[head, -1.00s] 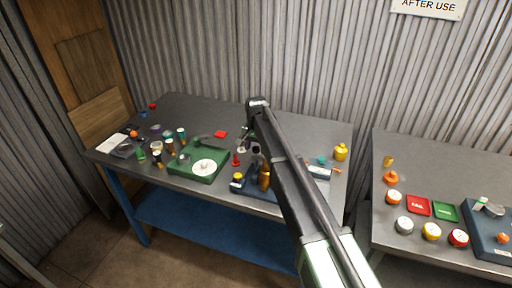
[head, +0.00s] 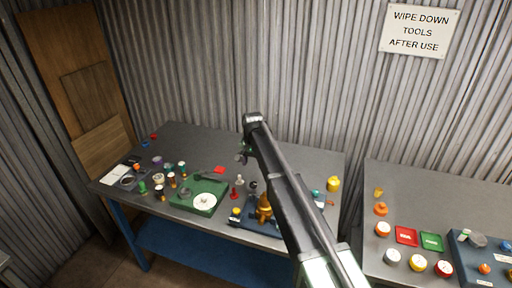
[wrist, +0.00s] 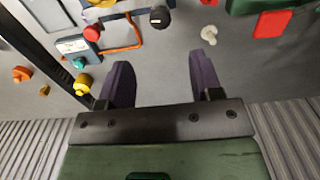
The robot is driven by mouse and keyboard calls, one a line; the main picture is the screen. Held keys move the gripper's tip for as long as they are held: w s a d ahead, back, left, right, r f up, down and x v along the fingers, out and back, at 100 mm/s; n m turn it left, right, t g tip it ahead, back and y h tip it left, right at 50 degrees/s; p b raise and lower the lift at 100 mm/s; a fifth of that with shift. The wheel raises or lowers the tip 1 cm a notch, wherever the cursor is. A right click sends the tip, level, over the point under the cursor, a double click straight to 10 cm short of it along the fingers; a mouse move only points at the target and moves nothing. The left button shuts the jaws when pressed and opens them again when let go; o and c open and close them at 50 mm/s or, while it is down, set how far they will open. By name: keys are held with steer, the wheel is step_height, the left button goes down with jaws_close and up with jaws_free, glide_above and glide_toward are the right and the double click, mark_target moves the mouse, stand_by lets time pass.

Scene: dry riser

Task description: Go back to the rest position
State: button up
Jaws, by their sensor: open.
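My gripper (wrist: 160,82) is open and empty in the wrist view, its two dark purple fingers apart above the grey table top. In the head view my gripper (head: 243,157) shows small at the far end of my arm, above the left table (head: 290,150), partly hidden by the arm. Nothing is between the fingers. A black knob (wrist: 160,16) and a pale small part (wrist: 209,34) lie beyond the fingertips in the wrist view.
The left table holds a green tray (head: 181,203), a brass fitting (head: 264,209) on a blue base and a yellow part (head: 333,184). A right table (head: 440,195) carries red and green trays and several round caps. A corrugated wall (head: 300,70) stands behind.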

steer(key=s+d+f+n+b, duration=0.1)
steer(key=s+d, duration=0.6)
steer(key=s, duration=0.4)
steer(key=s+d+f+n+b, duration=0.1)
steer(key=s+d+f+b, duration=0.1)
steer(key=s+d, duration=0.6)
steer(key=s+d+f+n+b, duration=0.1)
steer(key=s+d, duration=0.7)
steer(key=s, duration=0.8)
steer(key=shift+s+f, duration=0.15)
steer(key=shift+f, duration=0.1)
steer(key=shift+d, duration=0.15)
